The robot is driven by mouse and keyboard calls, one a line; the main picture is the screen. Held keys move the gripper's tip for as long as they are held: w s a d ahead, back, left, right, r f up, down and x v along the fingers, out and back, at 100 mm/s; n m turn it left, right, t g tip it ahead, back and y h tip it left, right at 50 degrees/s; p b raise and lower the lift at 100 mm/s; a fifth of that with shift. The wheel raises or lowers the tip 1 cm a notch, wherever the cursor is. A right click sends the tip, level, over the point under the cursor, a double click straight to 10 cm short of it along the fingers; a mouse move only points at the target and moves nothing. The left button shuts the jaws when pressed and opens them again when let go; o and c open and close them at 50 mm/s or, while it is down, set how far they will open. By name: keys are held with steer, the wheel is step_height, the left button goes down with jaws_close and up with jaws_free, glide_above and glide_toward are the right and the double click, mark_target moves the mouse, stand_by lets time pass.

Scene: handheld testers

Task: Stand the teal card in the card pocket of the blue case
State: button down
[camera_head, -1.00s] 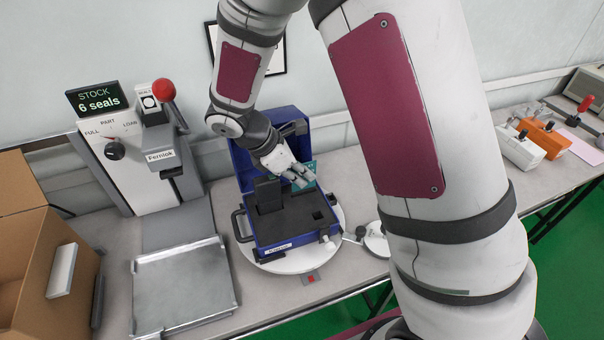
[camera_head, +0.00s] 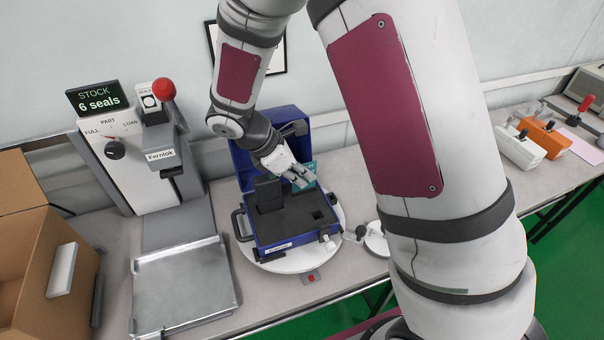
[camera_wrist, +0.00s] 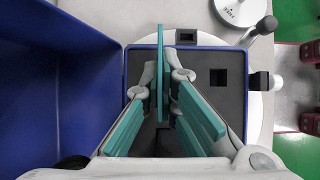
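The blue case (camera_head: 252,229) stands open with dark foam inside; its lid is raised at the back. It also shows in the wrist view (camera_wrist: 187,54), lid on the left. The teal card (camera_wrist: 160,60) appears edge-on and upright between my fingers, over the foam. In the head view the card (camera_head: 304,167) shows partly behind my fingers. My gripper (camera_wrist: 165,78) has its fingers apart around the card, with a visible gap on the right. The card's lower edge and the pocket are hidden, so I cannot tell how deep it sits.
The case rests on a white round turntable (camera_head: 337,247). A dark upright block (camera_head: 268,190) stands in the foam. A metal tray (camera_head: 185,285) and the Ferniok seal dispenser (camera_head: 130,160) are to the left, with a cardboard box (camera_head: 30,250). Testers (camera_head: 535,140) lie far right.

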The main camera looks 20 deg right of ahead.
steer(key=shift+f+b, duration=0.45)
steer(key=shift+f, duration=0.35)
steer(key=shift+r, duration=0.2)
steer(key=shift+r+p, duration=0.5)
steer(key=shift+p, duration=0.05)
steer(key=shift+f, duration=0.7)
stand_by(1.7)
steer(key=c, duration=1.7)
jaws_free()
steer(key=shift+r, duration=0.1)
step_height(320, 180, up, 9)
steer(key=shift+f, duration=0.1)
steer(key=shift+r, duration=0.55)
